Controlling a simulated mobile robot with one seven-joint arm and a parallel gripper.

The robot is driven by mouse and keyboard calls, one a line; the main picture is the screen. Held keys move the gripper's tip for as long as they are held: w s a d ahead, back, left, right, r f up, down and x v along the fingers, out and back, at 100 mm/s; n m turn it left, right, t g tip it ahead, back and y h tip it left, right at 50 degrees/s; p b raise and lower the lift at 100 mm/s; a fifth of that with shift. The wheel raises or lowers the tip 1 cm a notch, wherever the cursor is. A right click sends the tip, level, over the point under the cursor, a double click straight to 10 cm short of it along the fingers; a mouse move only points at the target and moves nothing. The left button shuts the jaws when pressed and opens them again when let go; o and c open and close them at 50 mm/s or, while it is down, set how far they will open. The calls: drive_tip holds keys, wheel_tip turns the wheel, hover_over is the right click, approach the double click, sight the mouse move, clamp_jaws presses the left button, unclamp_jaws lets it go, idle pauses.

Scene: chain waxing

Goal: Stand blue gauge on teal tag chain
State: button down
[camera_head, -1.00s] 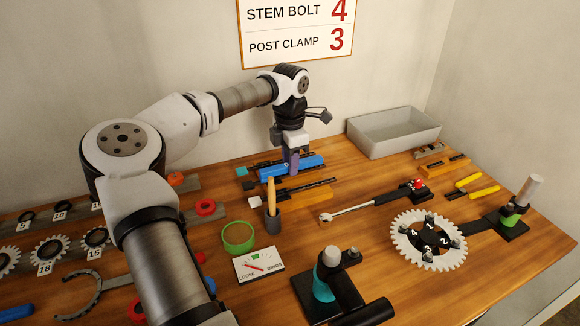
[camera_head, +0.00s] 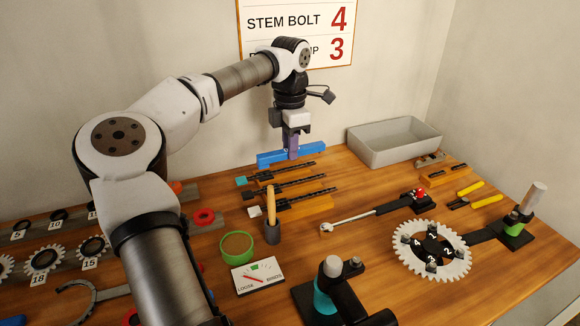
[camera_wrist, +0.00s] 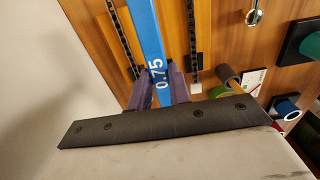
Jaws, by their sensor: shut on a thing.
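My gripper (camera_head: 292,153) is shut on the blue gauge (camera_head: 312,151), a long bar gripped near its middle and held roughly level above the table at the back. In the wrist view, the gauge (camera_wrist: 148,35) shows "0.75" between my purple fingers (camera_wrist: 160,86). The teal tag chain (camera_head: 288,171) lies below and just in front of the gauge, its teal tag (camera_head: 241,181) at its left end. The gauge appears apart from the chain.
Two other dark chains lie nearer, one with a white tag (camera_head: 254,211). A grey bin (camera_head: 394,145) is at back right.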

wheel_tip(320, 180, up, 12)
drive_tip(key=b, duration=0.1)
drive_tip(key=shift+r, duration=0.25)
